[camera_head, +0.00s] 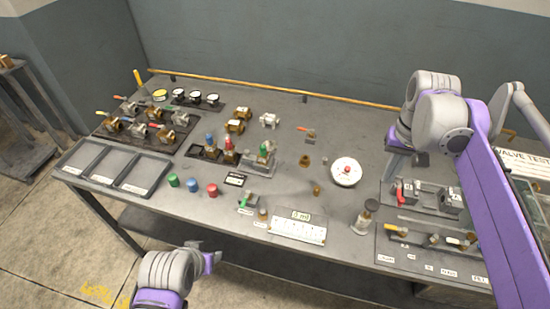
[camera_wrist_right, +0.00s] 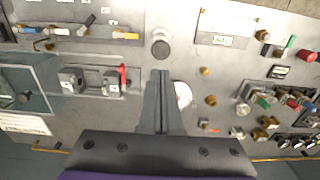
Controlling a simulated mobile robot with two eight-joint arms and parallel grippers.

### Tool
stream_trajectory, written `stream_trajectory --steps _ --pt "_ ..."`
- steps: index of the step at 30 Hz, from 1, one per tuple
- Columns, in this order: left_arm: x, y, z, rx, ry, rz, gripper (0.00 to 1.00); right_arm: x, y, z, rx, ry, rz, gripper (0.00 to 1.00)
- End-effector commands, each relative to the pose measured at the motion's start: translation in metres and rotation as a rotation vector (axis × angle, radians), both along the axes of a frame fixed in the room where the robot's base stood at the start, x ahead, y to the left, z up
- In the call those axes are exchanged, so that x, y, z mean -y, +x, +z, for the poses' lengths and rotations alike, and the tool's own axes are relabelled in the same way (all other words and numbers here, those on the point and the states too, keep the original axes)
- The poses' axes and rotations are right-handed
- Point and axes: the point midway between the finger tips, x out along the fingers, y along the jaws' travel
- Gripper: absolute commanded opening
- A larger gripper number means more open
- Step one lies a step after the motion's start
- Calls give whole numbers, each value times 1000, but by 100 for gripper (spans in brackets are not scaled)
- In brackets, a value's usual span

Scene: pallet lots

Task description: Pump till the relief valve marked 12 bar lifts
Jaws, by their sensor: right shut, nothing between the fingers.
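Three small valves with blue (camera_head: 210,139), red (camera_head: 230,147) and green (camera_head: 265,148) tops stand near the middle of the bench. Their markings are too small to read, so I cannot tell which is 12 bar. A round white dial with a red centre (camera_head: 346,172) lies right of them. An upright cylinder with a dark top (camera_head: 367,216) stands near the front; its round top shows in the right wrist view (camera_wrist_right: 160,47). My right gripper (camera_wrist_right: 160,73) is shut and empty, above the bench beside the dial, which it partly hides. My left gripper (camera_head: 208,258) is off the front edge; its fingers are unclear.
Grey trays (camera_head: 115,168) and several brass valves (camera_head: 165,132) are at the left. Loose green, blue and red caps (camera_head: 193,185) and a white labelled plate (camera_head: 298,228) lie near the front.

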Motion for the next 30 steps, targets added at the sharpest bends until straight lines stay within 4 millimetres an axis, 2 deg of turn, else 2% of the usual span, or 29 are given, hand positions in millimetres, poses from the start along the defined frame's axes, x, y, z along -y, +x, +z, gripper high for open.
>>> stream_trajectory --steps 15,19,23,30 --pt "0 0 0 0 0 0 50 0 0 0 0 0 -2 0" --pt "0 0 0 0 0 0 50 0 -1 1 -1 1 -60 0" --pt "0 0 0 0 0 0 50 0 -2 5 -4 3 -240 0" --pt "0 0 -1 -1 0 0 50 1 -8 17 -12 8 -775 0"
